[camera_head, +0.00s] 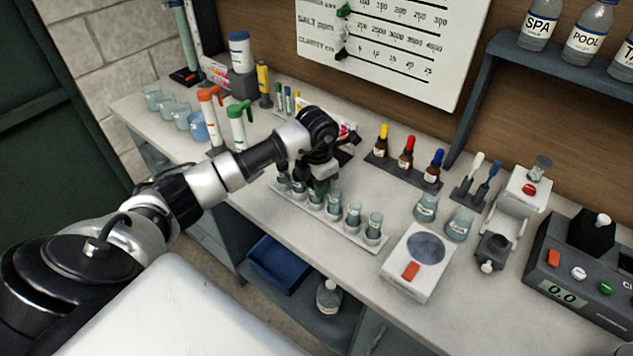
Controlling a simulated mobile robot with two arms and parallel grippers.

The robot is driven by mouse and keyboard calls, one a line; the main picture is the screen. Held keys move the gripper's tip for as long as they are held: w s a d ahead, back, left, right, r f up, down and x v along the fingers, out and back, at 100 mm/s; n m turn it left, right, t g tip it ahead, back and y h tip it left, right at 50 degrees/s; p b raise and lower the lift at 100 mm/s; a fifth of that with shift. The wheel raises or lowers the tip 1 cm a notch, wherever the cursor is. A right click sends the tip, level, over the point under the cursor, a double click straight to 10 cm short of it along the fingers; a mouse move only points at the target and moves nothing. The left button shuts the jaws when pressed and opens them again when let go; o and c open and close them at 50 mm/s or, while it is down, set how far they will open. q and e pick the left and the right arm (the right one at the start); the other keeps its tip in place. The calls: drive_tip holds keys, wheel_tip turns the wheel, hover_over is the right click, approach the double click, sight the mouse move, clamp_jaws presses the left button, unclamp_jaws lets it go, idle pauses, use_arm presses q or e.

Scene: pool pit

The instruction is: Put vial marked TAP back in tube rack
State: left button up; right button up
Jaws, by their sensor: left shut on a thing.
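The tube rack (330,222) is a long white strip lying diagonally on the white bench. Several clear vials with pale blue-green contents stand along it, such as the end vial (374,228) and the one beside it (353,215). My left gripper (318,184) is over the middle-left part of the rack, pointing down. It is shut on a vial, which is mostly hidden by the dark fingers. I cannot tell whether the held vial is seated in the rack or just above it. No TAP mark on a vial is readable. My right gripper is not in view.
A white scale (418,262) stands right of the rack, with two beakers (443,215) behind it. Dropper bottles (405,157) stand behind the rack. A shelf (560,70) holds labelled bottles upper right.

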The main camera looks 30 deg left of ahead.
use_arm(q)
drive_tip(key=shift+f+b, duration=0.35)
drive_tip(key=shift+f, duration=0.15)
drive_tip(key=o, duration=1)
drive_tip(key=shift+r+p, duration=2.25)
drive_tip(key=shift+r, duration=1.3)
drive_tip(key=shift+s+f, duration=0.1)
drive_tip(key=shift+f, duration=0.05)
